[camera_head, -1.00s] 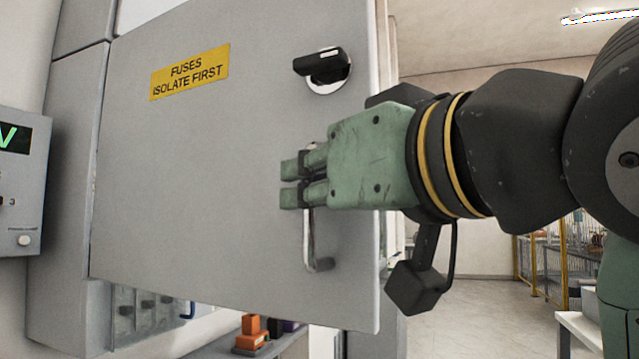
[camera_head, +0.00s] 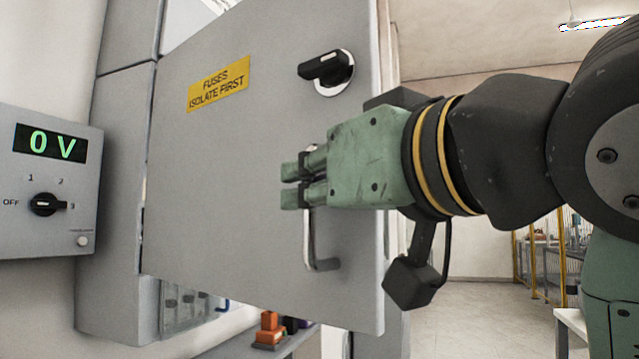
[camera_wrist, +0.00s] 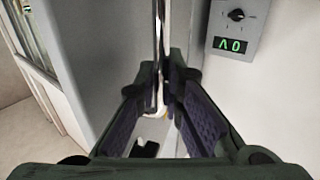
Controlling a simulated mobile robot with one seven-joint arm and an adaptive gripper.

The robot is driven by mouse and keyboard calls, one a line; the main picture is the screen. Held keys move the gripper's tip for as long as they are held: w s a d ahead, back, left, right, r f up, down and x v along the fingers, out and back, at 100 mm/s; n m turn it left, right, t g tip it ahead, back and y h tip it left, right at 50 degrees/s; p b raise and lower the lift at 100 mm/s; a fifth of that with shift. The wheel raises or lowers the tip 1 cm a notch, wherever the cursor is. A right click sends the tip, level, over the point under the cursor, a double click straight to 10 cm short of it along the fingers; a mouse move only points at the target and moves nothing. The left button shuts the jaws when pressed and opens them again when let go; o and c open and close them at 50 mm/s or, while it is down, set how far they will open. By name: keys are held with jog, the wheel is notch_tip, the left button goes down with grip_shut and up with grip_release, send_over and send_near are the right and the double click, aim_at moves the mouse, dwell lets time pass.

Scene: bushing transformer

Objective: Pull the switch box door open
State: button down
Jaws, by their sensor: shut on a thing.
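The switch box door (camera_head: 235,190) is a large grey panel with a yellow "FUSES ISOLATE FIRST" label (camera_head: 219,83) and a black rotary knob (camera_head: 325,68) near its right edge. The door stands ajar, swung out from the grey box (camera_head: 112,200) on its left. A metal bar handle (camera_head: 309,245) is fixed upright on the door below the knob. My green gripper (camera_head: 303,180) is shut on the upper part of this handle. In the wrist view the handle (camera_wrist: 159,40) runs between the two purple-padded fingers. The box interior is mostly hidden behind the door.
A grey meter panel (camera_head: 48,180) reading "0 V" is on the wall at left. Below the door are a clear-covered unit (camera_head: 188,308) and an orange block (camera_head: 269,328). Open floor (camera_head: 480,320) lies at right, with yellow-posted fencing (camera_head: 525,260) behind.

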dwell(0.4)
jog(key=c, duration=2)
grip_release()
jog(key=shift+o, duration=0.2)
jog(key=shift+s, duration=0.15)
jog(key=v, duration=1.2)
